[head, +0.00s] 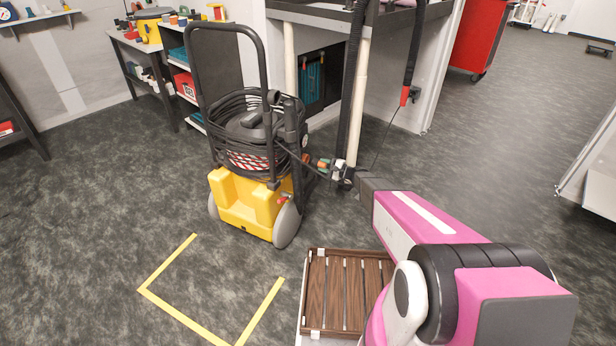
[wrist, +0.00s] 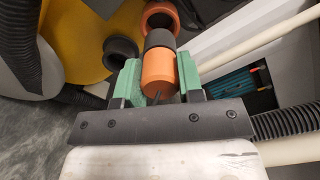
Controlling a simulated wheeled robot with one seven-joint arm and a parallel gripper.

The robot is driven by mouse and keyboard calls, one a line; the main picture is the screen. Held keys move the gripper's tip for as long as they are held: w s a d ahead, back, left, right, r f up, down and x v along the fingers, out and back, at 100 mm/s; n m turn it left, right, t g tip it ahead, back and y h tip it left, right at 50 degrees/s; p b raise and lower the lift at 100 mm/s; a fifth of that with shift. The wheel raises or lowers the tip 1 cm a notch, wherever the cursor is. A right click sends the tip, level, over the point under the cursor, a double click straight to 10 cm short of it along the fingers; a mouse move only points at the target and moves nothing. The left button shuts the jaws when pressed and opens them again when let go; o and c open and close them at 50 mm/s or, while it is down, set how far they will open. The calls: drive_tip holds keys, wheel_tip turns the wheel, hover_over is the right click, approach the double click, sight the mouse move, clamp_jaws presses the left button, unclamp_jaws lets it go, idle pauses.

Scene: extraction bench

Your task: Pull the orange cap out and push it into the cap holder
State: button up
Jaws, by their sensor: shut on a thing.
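The orange cap (wrist: 158,72) shows in the wrist view as a short orange cylinder with a dark band (wrist: 160,39) at its far end. My gripper (wrist: 157,80) has green fingers, one on each side of the cap, and is shut on it. An open orange ring (wrist: 161,12) lies just beyond the dark band; I cannot tell whether they touch. A black open ring (wrist: 121,49) is to the left of the cap. I cannot tell which ring is the cap holder. In the head view my gripper (head: 328,164) is small, beside the yellow and black machine (head: 240,205).
The machine has coiled black hose and a tall black handle (head: 226,28). A white post (head: 357,105) and black hoses stand close behind my gripper. A slatted wooden crate (head: 345,290) sits below my arm. Yellow floor tape (head: 165,264) marks clear floor at the front left.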

sight(313, 162)
drive_tip(key=shift+x, duration=2.85)
drive_tip(key=o, duration=1.2)
drive_tip(key=shift+c, duration=0.2)
drive_tip(key=v, duration=1)
drive_tip(key=shift+s+d, duration=0.15)
drive_tip(key=shift+d, duration=0.2)
